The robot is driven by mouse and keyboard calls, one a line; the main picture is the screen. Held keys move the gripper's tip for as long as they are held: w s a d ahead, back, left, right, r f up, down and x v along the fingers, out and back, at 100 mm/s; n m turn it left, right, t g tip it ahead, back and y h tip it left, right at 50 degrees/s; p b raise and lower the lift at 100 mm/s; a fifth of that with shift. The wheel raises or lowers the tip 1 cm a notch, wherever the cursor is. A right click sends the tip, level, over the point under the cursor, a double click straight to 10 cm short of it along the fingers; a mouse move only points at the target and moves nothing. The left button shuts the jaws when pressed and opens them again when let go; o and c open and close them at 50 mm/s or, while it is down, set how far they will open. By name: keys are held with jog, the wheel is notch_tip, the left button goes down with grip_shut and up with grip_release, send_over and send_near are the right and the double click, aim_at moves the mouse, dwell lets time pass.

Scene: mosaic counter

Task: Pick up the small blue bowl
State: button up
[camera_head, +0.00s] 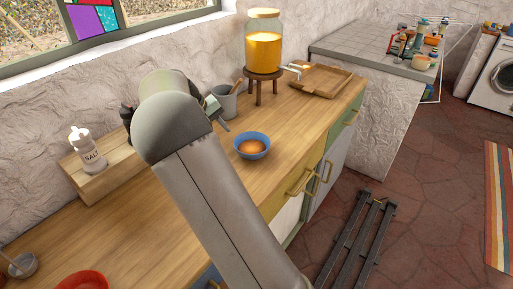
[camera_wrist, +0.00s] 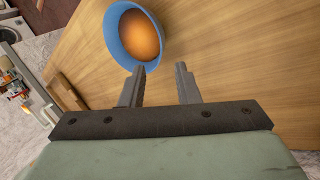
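The small blue bowl (camera_head: 252,145) stands upright on the wooden counter in the head view, with a round orange-brown thing (camera_head: 251,147) inside it. In the wrist view the bowl (camera_wrist: 115,40) is at the top, left of centre, and the orange-brown thing (camera_wrist: 139,36) fills much of it. My gripper (camera_wrist: 158,75) is open, its two fingers apart with only counter showing between them. The bowl lies beyond the left fingertip, not between the fingers. In the head view my arm hides most of the gripper; a part of it shows left of the bowl.
A grey pot (camera_head: 226,103) with a utensil stands behind the bowl. A drink dispenser (camera_head: 263,52) on a wooden stand and a wooden tray (camera_head: 320,79) are farther back. A salt bottle (camera_head: 87,150) stands at left. The counter (camera_head: 292,128) right of the bowl is clear.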

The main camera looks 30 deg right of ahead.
aim_at(236, 147)
jog(key=p+x, duration=0.1)
jog(key=x, duration=1)
jog(key=shift+s+d+f, duration=0.15)
jog(key=shift+d+f, duration=0.1)
jog(key=shift+f, duration=0.05)
grip_shut()
